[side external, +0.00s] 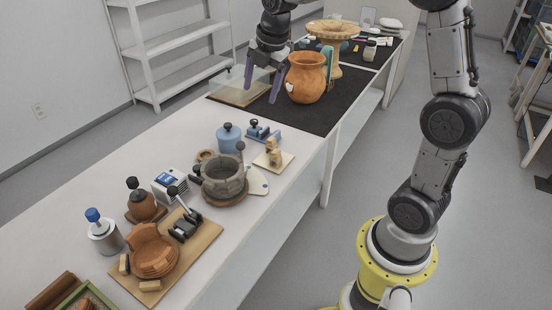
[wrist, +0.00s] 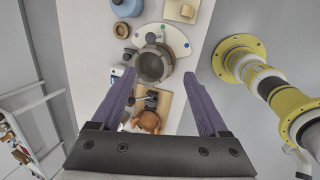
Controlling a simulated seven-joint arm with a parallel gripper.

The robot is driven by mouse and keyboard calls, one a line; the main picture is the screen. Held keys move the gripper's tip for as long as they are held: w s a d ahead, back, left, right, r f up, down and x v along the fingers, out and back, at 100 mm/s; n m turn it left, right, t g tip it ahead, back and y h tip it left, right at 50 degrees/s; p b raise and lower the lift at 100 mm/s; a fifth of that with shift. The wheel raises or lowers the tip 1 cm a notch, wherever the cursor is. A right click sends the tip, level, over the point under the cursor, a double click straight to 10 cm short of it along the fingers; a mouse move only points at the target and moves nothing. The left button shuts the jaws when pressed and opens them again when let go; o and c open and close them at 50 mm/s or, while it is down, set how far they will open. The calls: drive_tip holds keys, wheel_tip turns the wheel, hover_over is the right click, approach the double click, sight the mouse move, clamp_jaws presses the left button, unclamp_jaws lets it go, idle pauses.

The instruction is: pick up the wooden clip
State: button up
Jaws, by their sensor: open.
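A small pale wooden piece (side external: 273,152), which looks like the wooden clip, stands on a light square board (side external: 286,160) near the table's right edge. In the wrist view a pale piece (wrist: 186,11) on that board shows at the top, partly cut off. Small wooden blocks (side external: 124,264) also sit by the orange-brown vessel, and I cannot tell whether any is a clip. My gripper (side external: 262,90) is open and empty, its purple fingers pointing down above the table's far part, left of the terracotta jar. The fingers also show in the wrist view (wrist: 159,75), with nothing between them up close.
The terracotta jar (side external: 306,78) stands close beside my gripper on the black mat (side external: 310,118). A grey stone-like pot (side external: 224,180), a blue jar (side external: 229,138) and a blue tool (side external: 262,132) surround the pale board.

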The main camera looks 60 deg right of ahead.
drive_tip(key=w+d+f+g, duration=0.2)
drive_tip(key=w+d+f, duration=0.2)
drive_tip(key=d+f, duration=0.5)
drive_tip(key=g, duration=0.1)
hover_over(276, 151)
wheel_tip(276, 151, down, 9)
drive_tip(key=shift+m+y, duration=0.3)
drive_tip(key=shift+y, duration=0.1)
drive_tip(key=f, duration=0.6)
drive_tip(key=shift+a+f, duration=0.2)
drive_tip(key=shift+f, duration=0.15)
drive_tip(key=shift+d+f, duration=0.1)
drive_tip(key=shift+f, duration=2.95)
drive_tip(key=c, duration=0.9)
drive_tip(key=shift+r, duration=0.1)
